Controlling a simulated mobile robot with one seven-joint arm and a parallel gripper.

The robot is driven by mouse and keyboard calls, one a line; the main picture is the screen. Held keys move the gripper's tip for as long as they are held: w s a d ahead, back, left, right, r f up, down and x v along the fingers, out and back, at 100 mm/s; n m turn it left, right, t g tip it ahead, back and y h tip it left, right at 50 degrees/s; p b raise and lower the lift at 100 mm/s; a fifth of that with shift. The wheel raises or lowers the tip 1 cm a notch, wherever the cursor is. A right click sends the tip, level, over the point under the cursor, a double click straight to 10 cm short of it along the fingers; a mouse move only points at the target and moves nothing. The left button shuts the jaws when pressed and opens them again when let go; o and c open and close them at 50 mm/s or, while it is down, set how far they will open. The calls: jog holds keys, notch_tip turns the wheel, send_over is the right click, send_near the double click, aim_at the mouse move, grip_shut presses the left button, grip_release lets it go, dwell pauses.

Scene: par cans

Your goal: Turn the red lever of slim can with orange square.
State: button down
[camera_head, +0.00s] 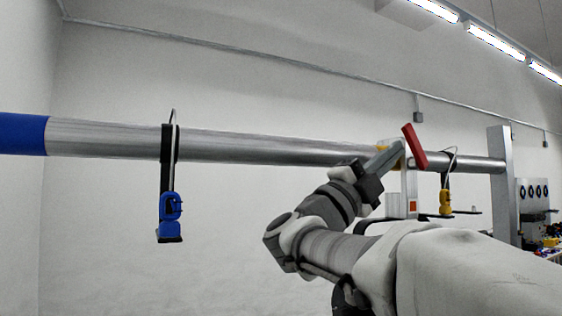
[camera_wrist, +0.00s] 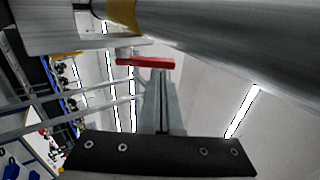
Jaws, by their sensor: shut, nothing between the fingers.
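The red lever (camera_head: 414,146) stands tilted at the metal pipe in the head view, its top leaning left. It also shows as a short red bar (camera_wrist: 145,62) in the wrist view, just past the fingertips. The slim can (camera_head: 402,200) hangs under the pipe, partly hidden by my arm, with a small orange square (camera_head: 413,206) on it. My gripper (camera_head: 398,150) is shut and empty, its tips close to the lever's left side. In the wrist view the closed fingers (camera_wrist: 160,75) point at the red bar. I cannot tell whether they touch it.
A long metal pipe (camera_head: 270,148) with a blue end (camera_head: 22,134) crosses the view. A black clamp with a blue part (camera_head: 171,207) hangs at left, and a yellow one (camera_head: 446,201) hangs right of the can. A grey post (camera_head: 501,180) stands at the pipe's right end.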

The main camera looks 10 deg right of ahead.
aim_at(405, 133)
jog(key=shift+x, duration=1.1)
jog(key=shift+w+d+r+b, duration=0.1)
jog(key=shift+d+r+b, duration=0.3)
jog(key=shift+b, duration=0.35)
jog(key=shift+w+d+r+b, duration=0.1)
jog(key=shift+d+r+b, duration=0.1)
jog(key=shift+r, duration=0.2)
jog(key=shift+w+d+r+b, duration=0.1)
jog(key=shift+r+b, duration=0.05)
jog(key=shift+r, duration=0.3)
jog(key=shift+a, duration=0.1)
jog(key=b+v, duration=0.4)
jog(key=v, duration=1.3)
jog(key=shift+b, duration=0.35)
jog(key=shift+s+f, duration=0.15)
jog(key=shift+s, duration=0.05)
